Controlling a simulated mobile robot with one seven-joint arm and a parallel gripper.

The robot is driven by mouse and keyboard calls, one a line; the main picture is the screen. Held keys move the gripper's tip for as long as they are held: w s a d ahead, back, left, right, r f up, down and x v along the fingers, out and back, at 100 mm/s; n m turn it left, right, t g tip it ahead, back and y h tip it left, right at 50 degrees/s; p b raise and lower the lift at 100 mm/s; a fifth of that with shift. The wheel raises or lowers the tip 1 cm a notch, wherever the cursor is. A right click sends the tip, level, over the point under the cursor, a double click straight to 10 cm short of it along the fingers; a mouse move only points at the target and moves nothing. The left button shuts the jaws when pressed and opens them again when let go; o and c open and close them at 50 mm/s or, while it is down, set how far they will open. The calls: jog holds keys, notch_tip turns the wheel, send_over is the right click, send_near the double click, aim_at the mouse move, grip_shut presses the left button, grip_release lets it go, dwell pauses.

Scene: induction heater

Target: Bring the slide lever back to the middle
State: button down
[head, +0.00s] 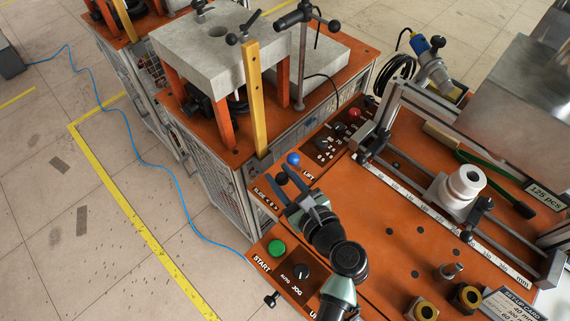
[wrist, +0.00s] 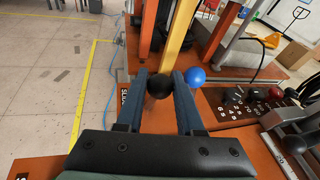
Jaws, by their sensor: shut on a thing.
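The slide lever's black ball knob (head: 281,179) stands at the left edge of the orange worktop, beside the "SLIDE" label. In the wrist view the same black knob (wrist: 160,86) sits between the blue fingers, close to their tips. My gripper (head: 287,188) is shut on this knob; it also shows in the wrist view (wrist: 157,80). The lever's stem is hidden below the knob and fingers, so its tilt cannot be told.
The blue lift lever knob (wrist: 195,76) stands close to the right finger. A yellow post (head: 254,100) rises just behind. A control panel (head: 335,133) with a red button is beyond. The green start button (head: 277,248) is in front. The worktop's middle is mostly clear.

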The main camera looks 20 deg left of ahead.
jog(key=shift+w+a+r+g+h+p, duration=0.2)
jog(key=shift+a+r+g+h+p, duration=0.45)
jog(key=shift+p, duration=1.85)
jog(key=shift+w+f+n+h+p, duration=0.1)
jog(key=shift+f+n+h+p, duration=0.3)
jog(key=shift+p, duration=0.55)
jog(key=shift+a+f, duration=0.1)
jog(key=shift+f+h, duration=0.1)
jog(key=shift+h, duration=0.15)
jog(key=c, duration=0.5)
grip_release()
jog(key=shift+c, duration=0.2)
jog(key=shift+p, duration=0.3)
